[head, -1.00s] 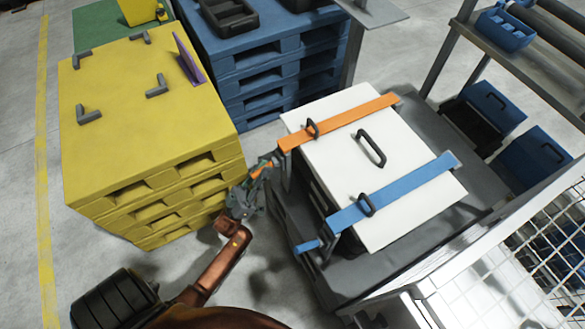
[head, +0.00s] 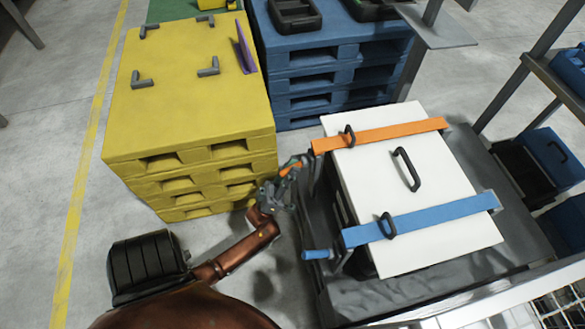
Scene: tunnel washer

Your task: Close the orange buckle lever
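The orange buckle lever (head: 290,168) sticks out to the left of the white box (head: 385,170), below the left end of the orange strap (head: 380,135). The orange strap lies across the box lid and passes through a dark loop (head: 349,136). My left gripper (head: 287,178) is at the lever, its fingertips around or against it. The fingers overlap the lever, so I cannot tell whether they grip it. My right gripper is out of view.
A blue strap (head: 425,217) with its own blue lever (head: 317,254) crosses the box nearer to me. Yellow pallets (head: 190,120) stand close on the left. Blue pallets (head: 330,55) are behind. A grey shelf frame (head: 535,75) stands at the right.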

